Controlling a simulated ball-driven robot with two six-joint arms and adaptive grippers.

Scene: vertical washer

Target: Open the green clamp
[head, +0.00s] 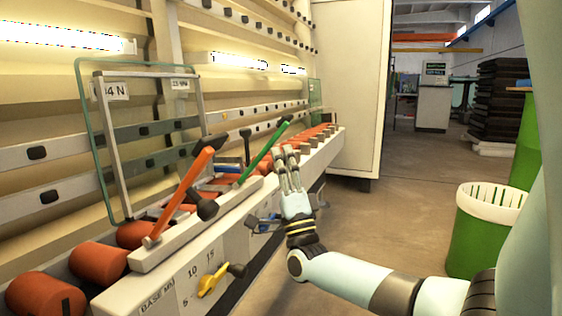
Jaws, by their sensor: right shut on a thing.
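The green clamp (263,155) is a slim green lever on the washer's front rail. My left gripper is not in view.
An orange lever (184,192) with dark knobs stands left of the green one. A glass pane (150,140) leans on the washer. Orange rollers (98,262) line the rail, and a yellow knob (212,280) sits on its front. A green bin (482,240) stands right; the floor between is clear.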

